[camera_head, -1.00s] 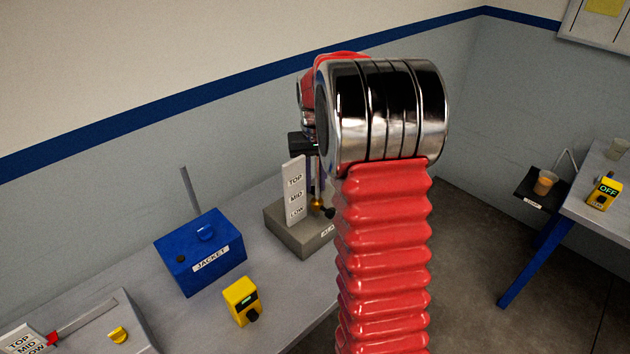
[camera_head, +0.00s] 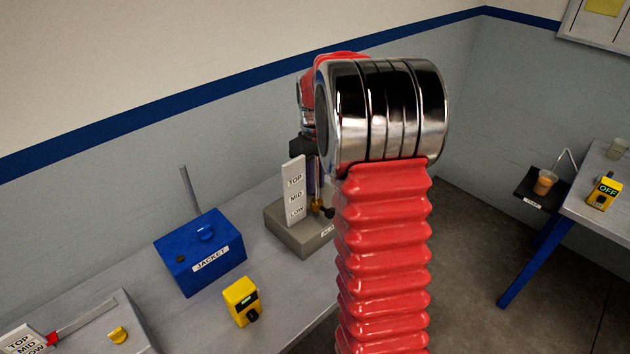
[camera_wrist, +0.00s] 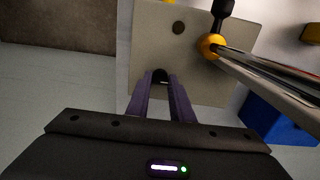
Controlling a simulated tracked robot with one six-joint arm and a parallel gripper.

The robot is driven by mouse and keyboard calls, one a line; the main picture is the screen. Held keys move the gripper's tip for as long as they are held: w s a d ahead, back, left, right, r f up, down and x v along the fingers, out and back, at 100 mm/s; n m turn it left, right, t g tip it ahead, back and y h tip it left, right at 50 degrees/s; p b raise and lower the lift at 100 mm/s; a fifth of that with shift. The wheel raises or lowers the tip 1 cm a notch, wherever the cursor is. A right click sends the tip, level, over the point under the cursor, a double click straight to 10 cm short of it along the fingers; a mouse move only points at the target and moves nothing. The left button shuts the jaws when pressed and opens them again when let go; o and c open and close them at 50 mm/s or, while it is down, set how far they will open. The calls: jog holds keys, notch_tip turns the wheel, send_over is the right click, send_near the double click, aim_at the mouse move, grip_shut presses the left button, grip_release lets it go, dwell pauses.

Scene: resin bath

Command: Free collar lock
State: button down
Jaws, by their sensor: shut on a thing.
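My gripper (camera_wrist: 160,78) reaches down over the grey base block (camera_wrist: 225,85) of the stand, its two purple fingers close together. They are shut on a small dark piece (camera_wrist: 160,75), mostly hidden between the tips; I cannot tell for sure whether it is the collar lock. To its right, apart from the fingers, are bright metal rods (camera_wrist: 270,75), an orange-gold ball (camera_wrist: 212,45) and a black knob (camera_wrist: 223,7). In the head view the stand's block (camera_head: 293,234) carries a TOP/MID/LOW plate (camera_head: 294,190) and the black knob (camera_head: 329,212). My arm hides part of the stand.
A blue JACKET box (camera_head: 202,258) and a yellow switch box (camera_head: 242,302) stand left of the stand on the grey bench (camera_head: 185,325). Another bench at right holds a yellow OFF box (camera_head: 600,192). An amber cup (camera_head: 545,183) sits on a dark shelf beside it.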

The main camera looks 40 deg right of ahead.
jog(key=c, duration=1.6)
grip_release()
jog(key=shift+o, duration=0.2)
notch_tip(320, 180, up, 14)
jog(key=shift+f, duration=0.15)
